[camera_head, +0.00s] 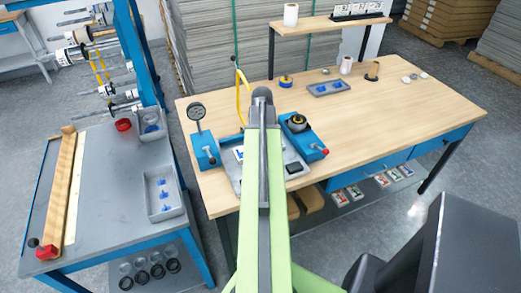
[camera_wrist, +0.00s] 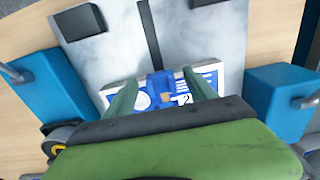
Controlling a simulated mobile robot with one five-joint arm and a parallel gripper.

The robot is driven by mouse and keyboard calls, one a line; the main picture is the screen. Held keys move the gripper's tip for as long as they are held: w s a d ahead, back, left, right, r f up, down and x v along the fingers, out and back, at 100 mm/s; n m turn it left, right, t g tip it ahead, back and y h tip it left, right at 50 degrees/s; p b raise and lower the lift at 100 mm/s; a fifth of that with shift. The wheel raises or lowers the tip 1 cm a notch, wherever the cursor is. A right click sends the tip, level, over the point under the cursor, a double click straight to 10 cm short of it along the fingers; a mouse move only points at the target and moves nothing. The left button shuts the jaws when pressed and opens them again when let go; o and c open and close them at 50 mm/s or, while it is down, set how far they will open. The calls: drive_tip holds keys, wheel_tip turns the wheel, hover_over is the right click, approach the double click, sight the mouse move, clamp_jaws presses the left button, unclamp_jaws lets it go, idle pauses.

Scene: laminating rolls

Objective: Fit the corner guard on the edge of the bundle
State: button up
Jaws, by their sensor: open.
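In the wrist view, a small blue piece that looks like the corner guard (camera_wrist: 160,84) sits at the edge of the bundle (camera_wrist: 205,77), a flat block with white and blue print. Whether the piece is fully seated on the edge I cannot tell. My gripper (camera_wrist: 158,88) is open, with one finger on each side of the blue piece and a gap to each. The bundle lies on a grey metal plate (camera_wrist: 205,45) between two blue blocks. In the head view my arm hides the gripper and most of the bundle (camera_head: 238,154).
Blue blocks flank the bundle, left (camera_head: 205,150) and right (camera_head: 303,137). A dial gauge (camera_head: 197,112) stands at the left one. A grey tray (camera_head: 328,88) with blue pieces lies farther back. The wooden table (camera_head: 400,95) is largely clear on the right.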

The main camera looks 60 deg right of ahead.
wheel_tip(320, 180, up, 17)
drive_tip(key=p, duration=1.7)
drive_tip(key=shift+r, duration=0.2)
drive_tip(key=w+a+f+n+b, duration=0.2)
drive_tip(key=w+a+n, duration=0.1)
drive_tip(key=w+a, duration=0.65)
drive_tip(key=w+a+f+n+b, duration=0.2)
drive_tip(key=w+a, duration=0.7)
drive_tip(key=a, duration=0.2)
drive_tip(key=w+a+f+n+b, duration=0.1)
drive_tip(key=a, duration=1.4)
drive_tip(key=w+a+f+n+b, duration=0.1)
drive_tip(key=w+a+f+b, duration=0.1)
drive_tip(key=a, duration=1.3)
drive_tip(key=shift+a+f, duration=0.2)
drive_tip(key=shift+a, duration=0.05)
